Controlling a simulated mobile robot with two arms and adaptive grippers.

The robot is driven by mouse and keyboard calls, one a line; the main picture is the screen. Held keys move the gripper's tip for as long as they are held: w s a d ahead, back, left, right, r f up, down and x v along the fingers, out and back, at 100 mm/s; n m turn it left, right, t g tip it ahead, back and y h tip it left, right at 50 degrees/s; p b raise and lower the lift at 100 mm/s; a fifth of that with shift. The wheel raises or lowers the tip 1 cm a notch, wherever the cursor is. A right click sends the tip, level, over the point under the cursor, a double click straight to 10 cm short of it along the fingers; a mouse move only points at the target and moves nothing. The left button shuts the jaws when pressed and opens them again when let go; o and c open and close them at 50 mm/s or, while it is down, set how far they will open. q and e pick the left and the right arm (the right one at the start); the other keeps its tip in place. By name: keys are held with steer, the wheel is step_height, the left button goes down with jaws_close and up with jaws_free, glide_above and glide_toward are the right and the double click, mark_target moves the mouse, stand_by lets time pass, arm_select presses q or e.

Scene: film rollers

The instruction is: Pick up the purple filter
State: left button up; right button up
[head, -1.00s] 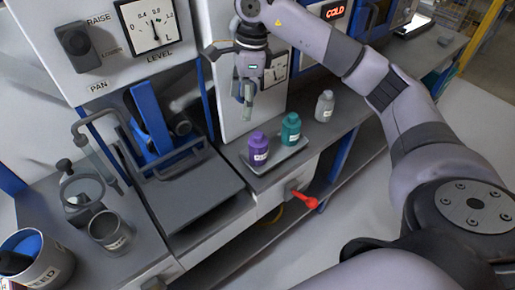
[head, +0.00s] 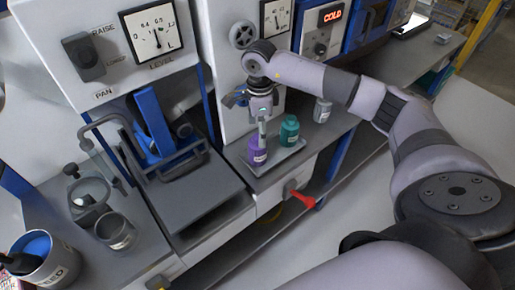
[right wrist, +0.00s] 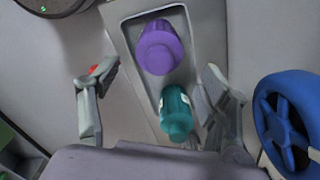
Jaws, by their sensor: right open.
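In the right wrist view my right gripper (right wrist: 155,95) is open and empty. The purple filter (right wrist: 159,47) lies beyond its fingertips there, and the teal filter (right wrist: 176,115) shows between the fingers. My left gripper does not show.
A grey bottle (head: 322,110) stands behind the teal filter. A red handle (head: 300,196) sticks out from the bench front. A blue wheel (right wrist: 290,123) is right of the fingers in the wrist view.

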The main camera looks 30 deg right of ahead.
mark_target(257, 136)
steer(key=f, duration=0.1)
steer(key=f+p, duration=0.1)
steer(key=f, duration=0.1)
steer(key=f+p, duration=0.1)
steer(key=shift+a+f, duration=0.25)
steer(key=shift+a, duration=0.1)
steer(key=shift+f, duration=0.25)
steer(key=shift+c, duration=0.3)
steer(key=c, duration=1.1)
